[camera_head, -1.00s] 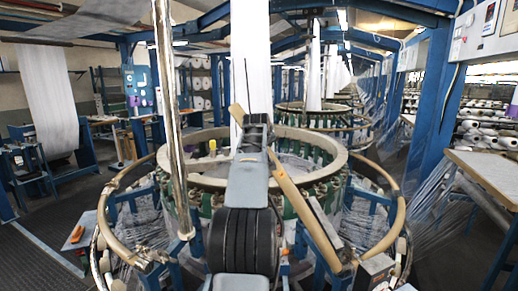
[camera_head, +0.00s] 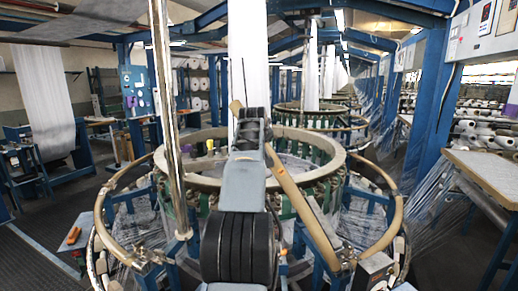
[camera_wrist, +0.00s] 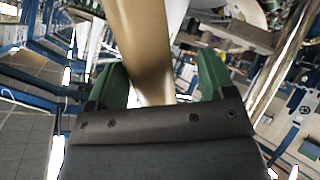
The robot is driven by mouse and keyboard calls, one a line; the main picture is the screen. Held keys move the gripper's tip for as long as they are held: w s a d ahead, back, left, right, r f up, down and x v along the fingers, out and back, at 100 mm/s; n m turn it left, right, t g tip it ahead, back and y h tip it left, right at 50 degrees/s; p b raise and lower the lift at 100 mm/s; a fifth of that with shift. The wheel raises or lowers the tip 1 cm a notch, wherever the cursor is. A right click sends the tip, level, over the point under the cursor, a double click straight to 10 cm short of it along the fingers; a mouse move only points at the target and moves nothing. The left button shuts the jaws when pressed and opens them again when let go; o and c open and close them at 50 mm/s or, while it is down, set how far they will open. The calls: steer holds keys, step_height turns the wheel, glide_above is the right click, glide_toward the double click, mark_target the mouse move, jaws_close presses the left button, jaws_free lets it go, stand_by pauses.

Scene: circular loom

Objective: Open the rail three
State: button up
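A tan wooden rail (camera_head: 290,187) crosses the front of the circular loom diagonally. Its lower end is at a bracket on the front right of the outer ring, and its far part runs behind my arm. I take it for rail three, though no label shows. In the wrist view, the tan rail (camera_wrist: 143,45) lies between the two green fingers of my gripper (camera_wrist: 158,85). The fingers stand apart, with a gap showing beside the rail on the right. Contact on the left cannot be told. In the head view my arm hides the gripper.
The loom's tan inner ring (camera_head: 335,160) stands behind the rail. A curved outer rail (camera_head: 395,215) is on the right, another (camera_head: 108,205) on the left. A shiny vertical pole (camera_head: 168,120) stands left of my arm. Open floor (camera_head: 30,250) lies at the lower left.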

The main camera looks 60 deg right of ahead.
steer(key=b+v, duration=0.1)
steer(key=v, duration=1)
steer(key=shift+b, duration=0.35)
steer(key=shift+s, duration=0.1)
step_height(320, 180, down, 11)
steer(key=w+a+m+y, duration=0.2)
steer(key=w+y, duration=0.1)
steer(key=w+a+f+n+y, duration=0.1)
steer(key=w+a+f, duration=0.2)
steer(key=a+f, duration=0.4)
steer(key=w+a+f+y, duration=0.2)
steer(key=a+f, duration=0.3)
steer(key=a, duration=0.5)
steer(key=s+a+f+n+y, duration=0.1)
steer(key=a+f+n, duration=0.1)
steer(key=a, duration=0.6)
steer(key=s+a+f+n+y+b, duration=0.1)
steer(key=s+a+f+n, duration=0.1)
steer(key=a+f, duration=0.3)
steer(key=s+a+f+n+y, duration=0.2)
steer(key=a+f+n, duration=0.1)
steer(key=a, duration=1)
steer(key=shift+a+f+t, duration=0.2)
steer(key=shift+f+t, duration=0.2)
steer(key=shift+f, duration=0.35)
